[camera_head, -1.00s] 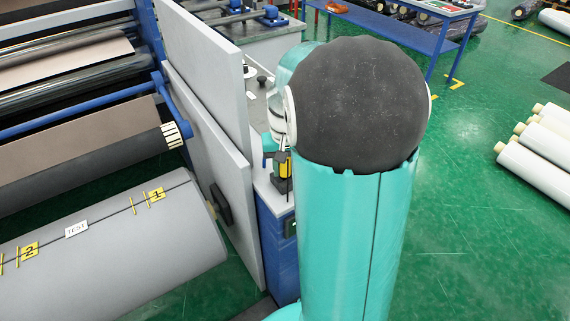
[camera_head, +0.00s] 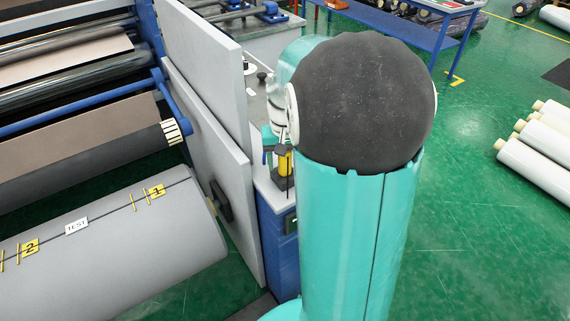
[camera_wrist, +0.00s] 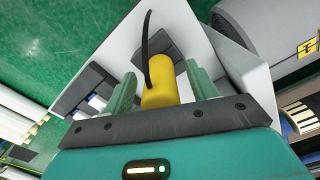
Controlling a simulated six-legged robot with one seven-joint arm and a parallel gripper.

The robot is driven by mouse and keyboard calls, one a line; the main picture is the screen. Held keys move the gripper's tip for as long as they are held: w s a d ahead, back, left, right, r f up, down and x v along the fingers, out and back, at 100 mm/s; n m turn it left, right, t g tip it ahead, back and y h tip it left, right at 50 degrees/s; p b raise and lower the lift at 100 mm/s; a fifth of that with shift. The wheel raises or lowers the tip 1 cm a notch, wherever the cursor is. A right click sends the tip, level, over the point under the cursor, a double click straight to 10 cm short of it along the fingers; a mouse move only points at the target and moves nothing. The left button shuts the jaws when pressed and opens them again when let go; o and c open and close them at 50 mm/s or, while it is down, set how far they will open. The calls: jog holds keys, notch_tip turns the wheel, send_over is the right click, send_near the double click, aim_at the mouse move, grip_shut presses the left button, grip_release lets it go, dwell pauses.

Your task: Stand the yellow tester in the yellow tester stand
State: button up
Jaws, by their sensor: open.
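The yellow tester (camera_head: 285,160) stands roughly upright over a dark base at the end of the grey bench top, just left of my arm. In the wrist view the tester (camera_wrist: 160,93) is a yellow cylinder with a thin black curved lead, lying between my two green fingers. My gripper (camera_wrist: 160,90) is open around it, with a gap to each finger. A dark block (camera_wrist: 172,62) shows just behind the tester; I cannot tell for sure whether it is the yellow tester stand or whether the tester is fully seated. My arm hides much of the bench in the head view.
Upright grey panels (camera_head: 205,110) stand close on the left of the bench. A grey roll (camera_head: 110,255) with yellow labels lies at lower left. A dark block with white parts (camera_wrist: 85,88) sits left of my gripper. White rolls (camera_head: 540,145) lie on the open green floor at right.

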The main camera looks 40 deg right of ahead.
notch_tip(320, 180, up, 12)
dwell(0.3)
jog(key=shift+a, duration=0.1)
dwell(0.4)
